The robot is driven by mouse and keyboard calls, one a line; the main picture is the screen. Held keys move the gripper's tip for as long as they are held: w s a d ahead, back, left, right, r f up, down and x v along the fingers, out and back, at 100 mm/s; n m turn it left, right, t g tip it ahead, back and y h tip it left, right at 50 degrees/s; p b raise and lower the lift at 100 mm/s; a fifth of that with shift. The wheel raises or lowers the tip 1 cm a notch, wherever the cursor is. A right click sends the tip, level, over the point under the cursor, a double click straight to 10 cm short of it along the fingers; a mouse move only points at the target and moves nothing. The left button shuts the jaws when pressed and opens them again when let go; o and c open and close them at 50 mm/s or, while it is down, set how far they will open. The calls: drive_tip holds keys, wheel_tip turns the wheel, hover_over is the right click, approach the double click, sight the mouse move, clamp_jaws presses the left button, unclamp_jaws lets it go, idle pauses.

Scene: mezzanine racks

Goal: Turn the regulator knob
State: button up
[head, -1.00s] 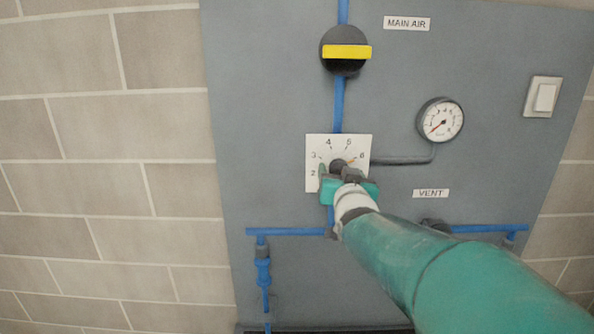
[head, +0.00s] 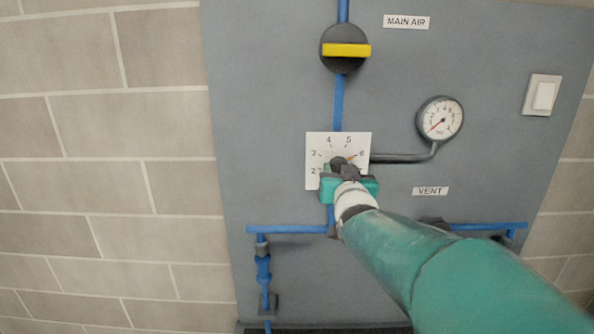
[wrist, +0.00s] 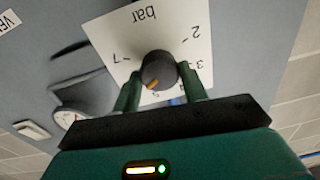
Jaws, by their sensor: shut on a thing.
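The regulator knob (wrist: 160,71) is dark and round with an orange pointer mark, set on a white dial plate (wrist: 112,37) marked "bar" with numbers. In the head view the same plate (head: 314,144) is on the grey panel, and the orange pointer (head: 351,157) points up and right, near the 6. My gripper (wrist: 162,84) is shut on the knob, one green finger on each side. In the head view my gripper (head: 345,178) covers the lower part of the dial and most of the knob.
A pressure gauge (head: 439,118) is to the right, its needle pointing down-left. A main air valve with a yellow handle (head: 346,50) is above, and a white switch (head: 542,95) is at the far right. Blue pipes (head: 290,229) run below the dial. A VENT label (head: 430,191) is right of my gripper.

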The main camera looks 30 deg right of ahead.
drive_tip(key=n, duration=1.2)
drive_tip(key=n+g, duration=0.1)
drive_tip(key=n, duration=1.2)
drive_tip(key=shift+w+a+h, duration=0.1)
drive_tip(key=shift+w+h, duration=0.05)
drive_tip(key=shift+h, duration=0.25)
drive_tip(key=o, duration=1)
drive_tip(key=shift+f, duration=0.1)
drive_tip(key=shift+c, duration=0.2)
